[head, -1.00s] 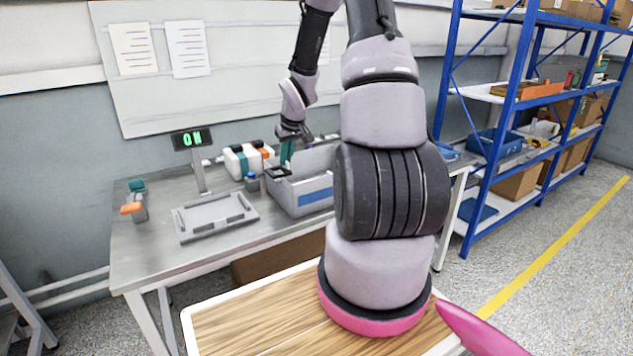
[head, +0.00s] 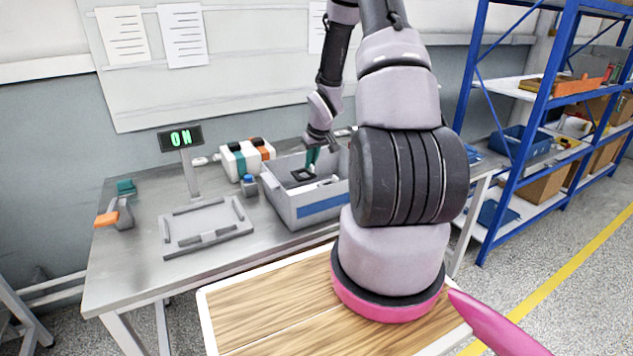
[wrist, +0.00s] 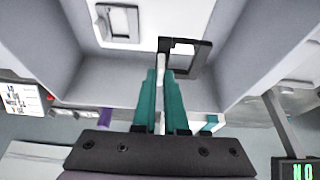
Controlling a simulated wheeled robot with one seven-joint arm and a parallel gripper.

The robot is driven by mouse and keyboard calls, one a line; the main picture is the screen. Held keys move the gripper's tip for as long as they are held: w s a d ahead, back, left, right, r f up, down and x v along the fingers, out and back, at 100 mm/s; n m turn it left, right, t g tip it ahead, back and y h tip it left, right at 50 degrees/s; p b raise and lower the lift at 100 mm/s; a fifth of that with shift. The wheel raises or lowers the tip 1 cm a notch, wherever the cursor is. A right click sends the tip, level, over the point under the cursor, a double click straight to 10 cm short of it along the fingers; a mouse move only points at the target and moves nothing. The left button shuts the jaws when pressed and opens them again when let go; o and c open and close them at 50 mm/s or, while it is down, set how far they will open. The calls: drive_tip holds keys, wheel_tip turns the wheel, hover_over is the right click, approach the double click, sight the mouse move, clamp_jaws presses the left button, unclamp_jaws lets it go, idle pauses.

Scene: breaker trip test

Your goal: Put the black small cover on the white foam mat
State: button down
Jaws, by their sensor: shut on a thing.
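The black small cover (wrist: 204,60) is a square black frame with an open middle. In the wrist view its near-left edge sits between my two teal fingertips. My gripper (wrist: 162,75) is shut on it. In the head view my gripper (head: 312,158) points down into the grey bin, and the cover (head: 303,174) shows at its tip, inside the bin's outline. I cannot tell whether the cover touches the bin floor. A pale floor (wrist: 140,62) shows below it in the wrist view; I cannot tell whether this is the white foam mat.
The grey bin (head: 322,208) has upright walls close around my gripper. The table's front left is clear.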

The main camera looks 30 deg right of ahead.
wheel_tip(320, 180, down, 7)
drive_tip(key=shift+f, duration=0.2)
drive_tip(key=shift+f, duration=0.1)
drive_tip(key=c, duration=1)
unclamp_jaws()
drive_tip(key=shift+o, duration=0.2)
drive_tip(key=s+a+r+m, duration=0.1)
drive_tip(key=s+a+r, duration=0.15)
drive_tip(key=r, duration=0.85)
drive_tip(key=s+a+r+m+t+h, duration=0.1)
drive_tip(key=s+r, duration=0.3)
drive_tip(key=r, duration=0.6)
drive_tip(key=s+a+r, duration=0.2)
drive_tip(key=s+r, duration=0.2)
drive_tip(key=r, duration=0.7)
drive_tip(key=s+a+r+m+y, duration=0.1)
drive_tip(key=s+a+r, duration=0.4)
drive_tip(key=s, duration=0.3)
drive_tip(key=s+a+r+m+t+y, duration=0.1)
drive_tip(key=s+a+r+y, duration=0.1)
drive_tip(key=s+a+r, duration=0.3)
drive_tip(key=s+r, duration=0.3)
drive_tip(key=shift+s+r+m+t, duration=0.15)
drive_tip(key=shift+s+m+t, duration=0.15)
